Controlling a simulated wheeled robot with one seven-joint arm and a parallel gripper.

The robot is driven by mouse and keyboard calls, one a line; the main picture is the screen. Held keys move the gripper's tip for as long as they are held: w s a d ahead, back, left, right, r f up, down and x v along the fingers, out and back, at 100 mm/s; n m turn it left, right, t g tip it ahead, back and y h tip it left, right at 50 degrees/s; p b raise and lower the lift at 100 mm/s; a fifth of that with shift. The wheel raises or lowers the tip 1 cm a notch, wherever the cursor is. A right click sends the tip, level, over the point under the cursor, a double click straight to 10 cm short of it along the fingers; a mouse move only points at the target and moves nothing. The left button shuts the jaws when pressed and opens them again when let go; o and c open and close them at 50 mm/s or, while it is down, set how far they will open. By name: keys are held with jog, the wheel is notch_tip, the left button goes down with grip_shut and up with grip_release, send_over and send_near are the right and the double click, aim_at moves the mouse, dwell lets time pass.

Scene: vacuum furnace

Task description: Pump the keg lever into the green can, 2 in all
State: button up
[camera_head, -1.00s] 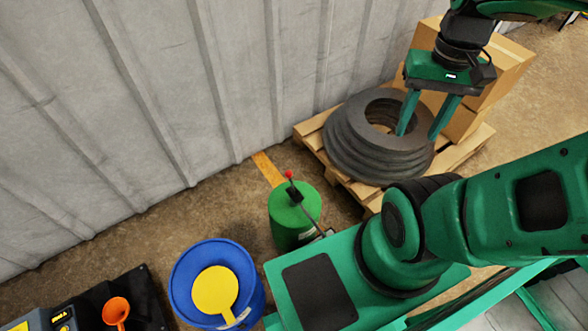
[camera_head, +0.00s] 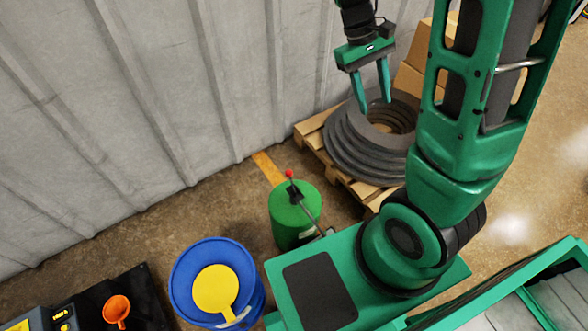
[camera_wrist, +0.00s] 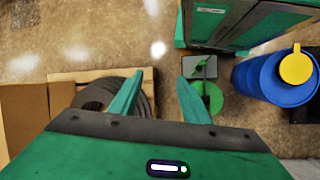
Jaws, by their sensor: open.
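A green round vessel (camera_head: 290,222) stands on the floor near the wall, beside my base. A thin lever (camera_head: 308,213) with a red knob (camera_head: 289,174) slants across its top. I see no second green can apart from it, so I cannot tell keg from can. It also shows in the wrist view (camera_wrist: 212,103), partly hidden by my gripper's right finger. My gripper (camera_head: 375,106) hangs open and empty above the black coils, up and to the right of the vessel, apart from the lever. Its fingers also show in the wrist view (camera_wrist: 160,77).
A blue drum (camera_head: 182,287) with a yellow top piece (camera_head: 215,289) stands left of the vessel. An orange funnel (camera_head: 117,308) sits on a black surface at lower left. Black coils (camera_head: 350,150) lie on a wooden pallet (camera_head: 312,127) with cartons (camera_head: 410,82) behind. A corrugated wall (camera_head: 230,70) bounds the back.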

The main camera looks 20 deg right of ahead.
jog(key=w+a+f+n+g+h, duration=0.1)
jog(key=w+a+f+n+h, duration=0.35)
jog(key=w+f, duration=0.4)
jog(key=n+t+h, duration=0.4)
jog(key=n+h, duration=0.3)
jog(key=n, duration=0.3)
send_over(291, 179)
jog(key=w+a, duration=0.2)
notch_tip(291, 179, down, 22)
jog(key=s+a+f+n+t+h, duration=0.1)
jog(key=a+f+n+t, duration=0.1)
jog(key=f+n+t, duration=0.3)
jog(key=s+a+f+n+t+h, duration=0.2)
jog(key=f, duration=0.5)
jog(key=x, duration=1)
jog(key=shift+w, duration=0.25)
jog(key=shift+y, duration=0.25)
